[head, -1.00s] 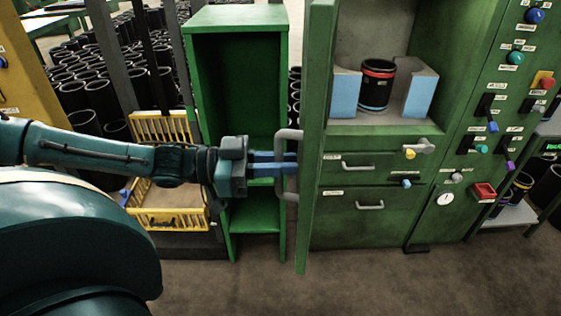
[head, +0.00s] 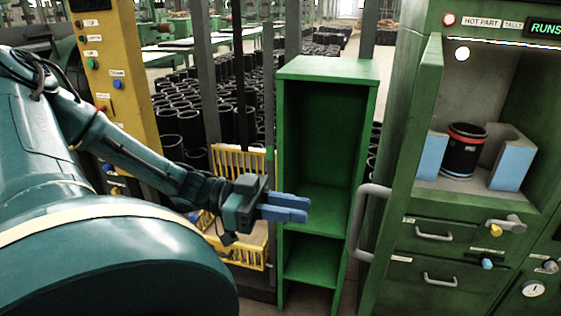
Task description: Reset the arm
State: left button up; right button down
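My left arm comes in from the left of the head view. Its gripper (head: 306,208) has two blue fingers, close to each other with a narrow gap or none showing, in front of the green shelf cabinet. Nothing shows between the fingers. The fingers are to the left of the grey door handle (head: 367,222) and apart from it. The green machine door (head: 426,135) stands open. My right gripper is outside the view.
Inside the machine a black sleeve (head: 462,155) with a red band stands between two blue-faced blocks. The green shelf cabinet (head: 325,70) is empty. A yellow crate (head: 232,162) stands behind my gripper. A yellow control panel (head: 110,60) is at the upper left.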

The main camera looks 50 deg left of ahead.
pick_arm(q)
jog(key=shift+v, duration=1.1)
